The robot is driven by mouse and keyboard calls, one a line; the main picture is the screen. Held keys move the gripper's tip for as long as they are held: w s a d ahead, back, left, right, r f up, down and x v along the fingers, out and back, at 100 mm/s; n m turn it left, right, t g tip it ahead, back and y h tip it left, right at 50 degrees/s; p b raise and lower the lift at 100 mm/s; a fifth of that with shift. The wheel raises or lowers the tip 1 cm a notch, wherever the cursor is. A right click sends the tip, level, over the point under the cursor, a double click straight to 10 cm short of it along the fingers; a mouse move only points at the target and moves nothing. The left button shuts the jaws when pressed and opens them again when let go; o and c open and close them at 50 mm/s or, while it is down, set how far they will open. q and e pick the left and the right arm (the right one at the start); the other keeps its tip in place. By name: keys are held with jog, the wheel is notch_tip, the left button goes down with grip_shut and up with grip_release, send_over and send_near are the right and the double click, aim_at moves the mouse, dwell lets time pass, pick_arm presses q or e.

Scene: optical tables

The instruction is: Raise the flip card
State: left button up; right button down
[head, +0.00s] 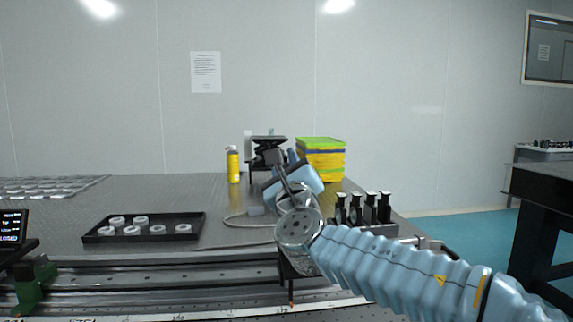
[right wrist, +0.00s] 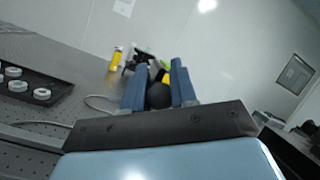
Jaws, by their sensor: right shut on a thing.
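My right arm comes in from the right in the head view, and its gripper (head: 291,158) is over the table, pointing away from me. In the right wrist view the two blue fingers (right wrist: 159,85) are shut on a dark rounded piece (right wrist: 158,96). I cannot tell whether this piece belongs to the flip card. No clear card face shows, and my gripper and wrist hide part of the area. A dark panel (head: 293,266) shows just below my wrist, by the rail. My left gripper is out of view.
A black tray (head: 100,238) with several white rings lies on the left. A yellow bottle (head: 233,165), a black stand (head: 267,155) and stacked yellow and green boxes (head: 320,145) stand behind. Black posts (head: 370,208) stand right of my gripper. A long rail (head: 150,283) crosses the front.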

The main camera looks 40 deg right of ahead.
jog(key=c, duration=1.2)
grip_release()
jog(key=shift+w+a+f, duration=0.1)
jog(key=shift+a, duration=0.05)
jog(key=b+v, duration=0.2)
jog(key=v, duration=1.1)
jog(key=shift+s+a+f, duration=0.15)
jog(key=shift+s+f, duration=0.1)
jog(key=shift+s, duration=0.05)
